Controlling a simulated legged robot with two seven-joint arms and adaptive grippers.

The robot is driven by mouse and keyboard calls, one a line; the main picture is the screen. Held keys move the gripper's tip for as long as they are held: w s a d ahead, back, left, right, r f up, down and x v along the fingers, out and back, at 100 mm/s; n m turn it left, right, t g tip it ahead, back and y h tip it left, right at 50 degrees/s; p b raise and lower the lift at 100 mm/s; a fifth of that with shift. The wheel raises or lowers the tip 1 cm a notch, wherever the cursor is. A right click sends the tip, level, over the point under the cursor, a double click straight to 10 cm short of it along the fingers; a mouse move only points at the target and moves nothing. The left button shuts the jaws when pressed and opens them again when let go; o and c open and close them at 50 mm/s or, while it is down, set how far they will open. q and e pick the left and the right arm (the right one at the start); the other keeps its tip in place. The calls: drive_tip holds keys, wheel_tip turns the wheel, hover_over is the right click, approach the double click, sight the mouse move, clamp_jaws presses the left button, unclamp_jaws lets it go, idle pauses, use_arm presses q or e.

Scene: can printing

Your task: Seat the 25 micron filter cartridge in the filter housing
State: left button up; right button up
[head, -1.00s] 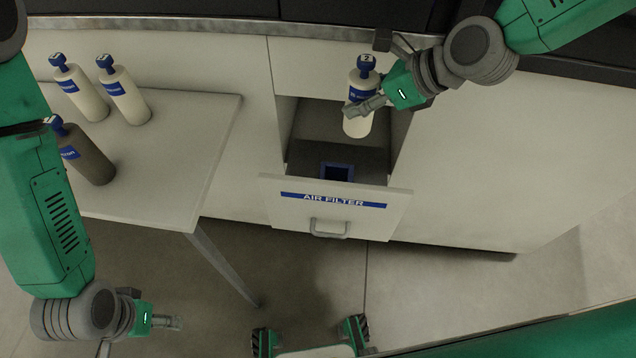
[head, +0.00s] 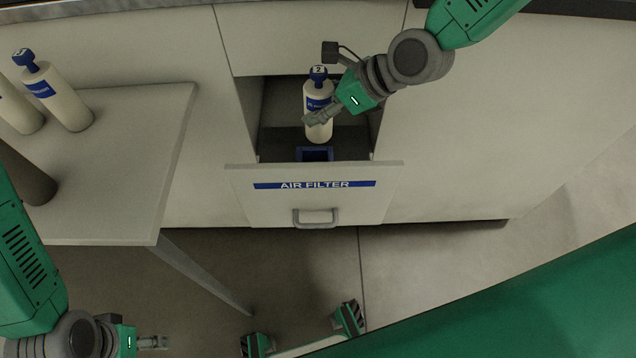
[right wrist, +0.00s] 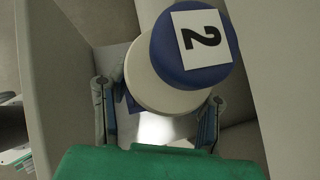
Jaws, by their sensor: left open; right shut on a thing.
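My right gripper (head: 322,115) is shut on a white cartridge (head: 316,92) with a blue label and a blue cap marked 2. It holds the cartridge upright above the open air filter drawer (head: 310,205). In the right wrist view the blue cap (right wrist: 196,47) fills the upper middle, with the fingers on both sides of the body. A blue square socket (head: 314,153) lies in the drawer just below the cartridge; the cartridge base looks close to its back edge, and I cannot tell whether they touch. My left gripper (head: 155,342) is open and empty at lower left, above the floor.
A light table (head: 125,180) at left carries white cartridges (head: 62,98) and a dark cartridge (head: 25,180) partly hidden by my left arm. The drawer front has a grey handle (head: 316,218).

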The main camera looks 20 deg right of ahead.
sight(316, 140)
drive_tip(key=f, duration=0.1)
drive_tip(key=a+f+b, duration=0.1)
drive_tip(key=f, duration=0.1)
drive_tip(key=f+b, duration=0.1)
drive_tip(key=f, duration=0.1)
drive_tip(key=shift+a+f, duration=0.1)
drive_tip(key=shift+a, duration=0.3)
drive_tip(key=f, duration=0.3)
drive_tip(key=shift+d+f+b, duration=0.3)
drive_tip(key=shift+f+b, duration=0.1)
drive_tip(key=shift+d+f, duration=0.25)
wheel_tip(316, 140, down, 3)
drive_tip(key=shift+s+f+b, duration=0.1)
drive_tip(key=shift+f+b, duration=0.05)
drive_tip(key=shift+b, duration=0.3)
drive_tip(key=shift+a+f, duration=0.15)
drive_tip(key=shift+f, duration=0.05)
drive_tip(key=shift+a, duration=0.15)
drive_tip(key=o, duration=1.3)
drive_tip(key=shift+r, duration=0.15)
drive_tip(key=shift+c, duration=0.2)
use_arm(q)
drive_tip(key=f, duration=0.4)
drive_tip(key=shift+a+f, duration=0.4)
use_arm(e)
drive_tip(key=shift+d, duration=0.2)
use_arm(q)
drive_tip(key=shift+d, duration=0.1)
